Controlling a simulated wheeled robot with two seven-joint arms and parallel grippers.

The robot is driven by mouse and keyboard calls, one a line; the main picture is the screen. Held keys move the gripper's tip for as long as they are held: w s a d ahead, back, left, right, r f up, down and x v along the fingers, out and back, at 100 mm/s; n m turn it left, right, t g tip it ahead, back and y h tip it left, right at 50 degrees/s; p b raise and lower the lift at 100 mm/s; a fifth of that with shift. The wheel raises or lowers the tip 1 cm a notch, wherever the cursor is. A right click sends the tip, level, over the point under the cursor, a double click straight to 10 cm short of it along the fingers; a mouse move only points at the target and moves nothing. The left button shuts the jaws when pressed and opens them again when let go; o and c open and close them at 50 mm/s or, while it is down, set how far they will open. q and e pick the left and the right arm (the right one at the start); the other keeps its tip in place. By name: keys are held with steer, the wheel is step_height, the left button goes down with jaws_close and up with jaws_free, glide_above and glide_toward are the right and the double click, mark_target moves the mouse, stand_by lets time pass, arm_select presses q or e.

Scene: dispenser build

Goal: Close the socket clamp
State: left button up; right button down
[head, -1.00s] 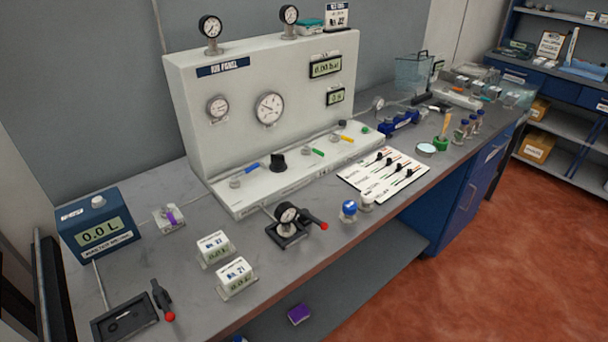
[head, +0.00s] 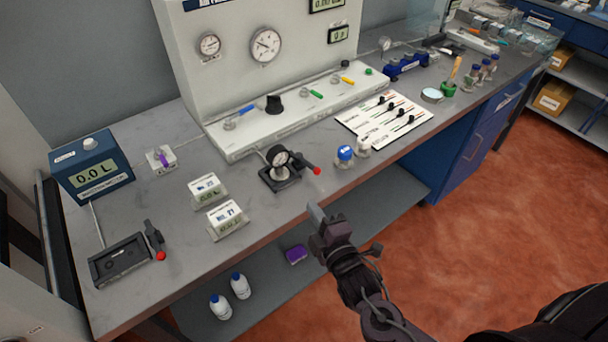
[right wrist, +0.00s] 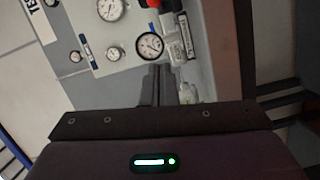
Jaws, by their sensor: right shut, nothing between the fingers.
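A black socket (head: 281,180) with a round dial gauge (head: 279,157) in it sits near the bench's front edge. Its clamp lever (head: 306,166), with a red tip, sticks out to the right. The gauge also shows in the right wrist view (right wrist: 150,45), with part of a red tip (right wrist: 148,3) at the top edge. A second dark fixture (head: 119,261) at the bench's left end has its own red-tipped lever (head: 155,240). My right gripper (head: 316,213) is shut and empty, in front of the bench edge, below the gauge socket's lever and apart from it. My left gripper is out of view.
Two white display boxes (head: 208,191) (head: 227,219) stand left of the gauge socket. A blue-capped jar (head: 345,155) stands right of it. The white panel's ledge (head: 245,139) runs behind.

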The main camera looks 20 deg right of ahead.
steer(key=p, duration=0.2)
glide_toward(304, 161)
steer(key=a, duration=0.1)
steer(key=w+a, duration=0.1)
steer(key=a, duration=0.1)
steer(key=w+a, duration=0.1)
steer(key=a, duration=0.1)
steer(key=shift+w+a+r, duration=0.1)
steer(key=shift+w+r, duration=0.05)
steer(key=shift+r, duration=0.25)
steer(key=d, duration=0.1)
steer(key=w+d+p, duration=0.1)
steer(key=d+f+p, duration=0.1)
steer(key=shift+w+d, duration=0.2)
steer(key=shift+w, duration=0.05)
steer(key=shift+d+f, duration=0.1)
steer(key=shift+d, duration=0.1)
steer(key=shift+w+d+n+y, duration=0.1)
steer(key=shift+d+n+y, duration=0.2)
steer(key=shift+n+y, duration=0.1)
